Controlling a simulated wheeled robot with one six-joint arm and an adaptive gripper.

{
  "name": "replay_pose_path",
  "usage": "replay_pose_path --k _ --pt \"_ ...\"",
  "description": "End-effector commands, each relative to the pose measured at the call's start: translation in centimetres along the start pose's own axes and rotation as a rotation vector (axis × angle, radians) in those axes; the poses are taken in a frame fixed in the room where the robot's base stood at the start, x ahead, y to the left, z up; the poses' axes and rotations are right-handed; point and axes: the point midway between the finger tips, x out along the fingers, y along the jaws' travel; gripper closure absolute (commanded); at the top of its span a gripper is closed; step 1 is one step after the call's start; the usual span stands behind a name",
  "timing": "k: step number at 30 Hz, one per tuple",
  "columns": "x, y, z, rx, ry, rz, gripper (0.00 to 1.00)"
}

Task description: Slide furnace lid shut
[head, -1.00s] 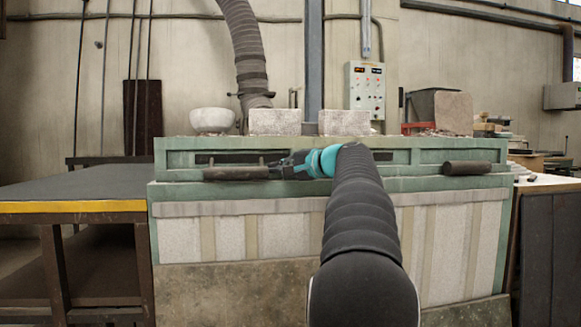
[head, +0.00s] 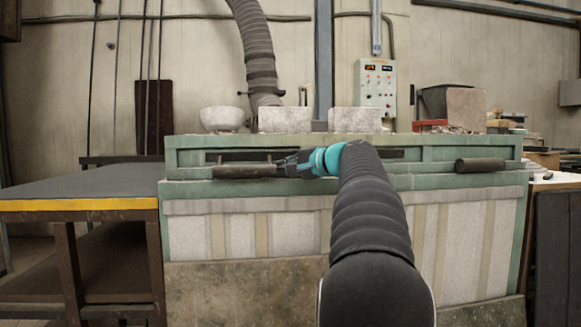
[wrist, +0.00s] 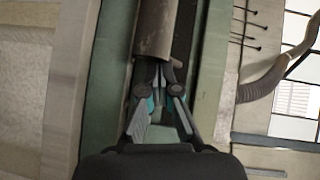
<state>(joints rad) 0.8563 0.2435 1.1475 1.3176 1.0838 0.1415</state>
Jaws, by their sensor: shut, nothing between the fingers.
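The furnace (head: 290,235) is a wide, pale-panelled box with a green frame. Its green lid section (head: 432,155) runs across the top front and bears two dark bar handles, the left handle (head: 243,172) and the right handle (head: 480,165). My gripper (head: 284,168) is at the right end of the left handle, with its fingers pointing left along it. In the wrist view my gripper (wrist: 158,72) is shut with its fingertips at the near end of the brown handle (wrist: 155,28). Whether the tips touch the handle is hard to tell.
A grey table with a yellow edge (head: 80,204) stands at the left. Pale blocks (head: 285,119) and a white bowl (head: 222,118) stand on the furnace top. A control box (head: 376,87) hangs on the wall behind. A dark cabinet (head: 562,240) stands at the right.

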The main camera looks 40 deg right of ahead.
Motion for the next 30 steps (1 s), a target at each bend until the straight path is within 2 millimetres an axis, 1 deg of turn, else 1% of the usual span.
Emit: replay_pose_path --k 1,5,8,11,12,14,15,21,24,27,30 --pt "0.5 -0.1 0.7 0.001 -0.019 -0.001 1.0" --pt "0.3 -0.3 0.2 0.002 -0.023 -0.002 1.0" --pt "-0.4 -0.5 -0.8 0.003 -0.022 -0.005 1.0" --pt "-1.5 -0.4 -2.6 0.005 -0.015 -0.005 1.0" --pt "-2.0 -0.4 -3.2 0.006 -0.011 -0.005 1.0" --pt "-3.5 0.0 -3.2 0.004 -0.006 -0.006 1.0" --pt "-4.5 0.0 -3.3 0.004 -0.005 -0.006 1.0" --pt "-8.4 0.0 -3.3 0.004 -0.004 -0.006 1.0" --pt "-9.9 0.0 -3.3 0.004 -0.005 -0.005 1.0" --pt "-11.0 0.0 -3.4 0.004 -0.006 -0.005 1.0" --pt "-11.6 -0.1 -3.3 0.003 -0.008 -0.006 1.0"
